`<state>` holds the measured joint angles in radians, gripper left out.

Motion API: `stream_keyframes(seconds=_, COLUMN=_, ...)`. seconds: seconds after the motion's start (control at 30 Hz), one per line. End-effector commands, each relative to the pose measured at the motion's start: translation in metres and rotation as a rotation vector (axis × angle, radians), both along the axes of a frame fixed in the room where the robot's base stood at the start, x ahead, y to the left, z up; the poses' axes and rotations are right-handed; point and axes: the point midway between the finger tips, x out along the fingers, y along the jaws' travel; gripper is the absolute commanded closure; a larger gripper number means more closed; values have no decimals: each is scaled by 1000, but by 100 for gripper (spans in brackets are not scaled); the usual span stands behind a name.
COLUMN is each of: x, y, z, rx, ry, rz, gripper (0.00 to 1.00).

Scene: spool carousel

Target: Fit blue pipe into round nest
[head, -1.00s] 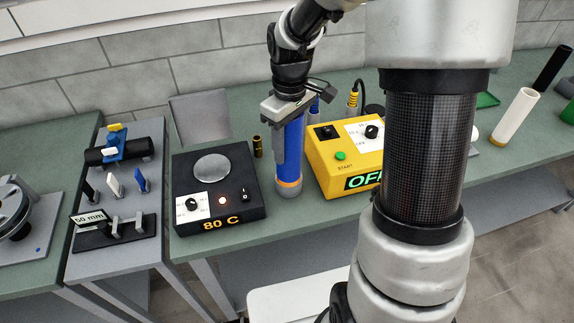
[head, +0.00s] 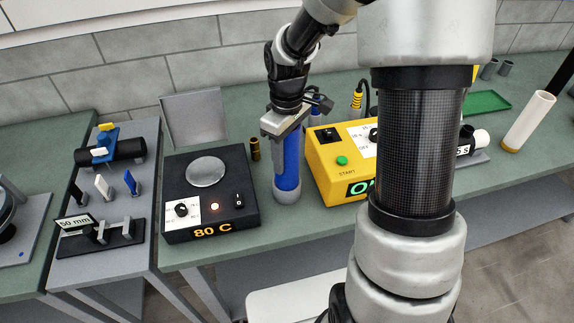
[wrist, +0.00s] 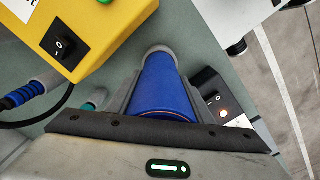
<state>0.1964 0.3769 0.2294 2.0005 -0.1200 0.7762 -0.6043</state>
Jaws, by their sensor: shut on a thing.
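The blue pipe (head: 289,165) stands upright on the green bench between a black hot-plate box and a yellow box. Its lower end is inside a short grey round nest (head: 287,195), whose ring closes around the blue. In the wrist view the pipe (wrist: 161,90) runs away from me to the grey ring (wrist: 160,50). My gripper (head: 283,135) is shut on the upper part of the pipe, one finger on each side. The depth of the pipe inside the nest is hidden.
The black box (head: 228,170) with a round plate reads 80 C, close on the left. The yellow box (head: 325,170) with a green button stands close on the right. A small dark cylinder (head: 255,149) stands behind. A white tube (head: 530,120) is far right.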

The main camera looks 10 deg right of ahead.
Motion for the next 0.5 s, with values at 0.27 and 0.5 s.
stream_keyframes(seconds=0.27, x=0, y=0, z=-15, rx=0, ry=0, rz=0, gripper=88)
stream_keyframes(seconds=0.5, x=0, y=0, z=-20, rx=0, ry=0, rz=-1, gripper=50)
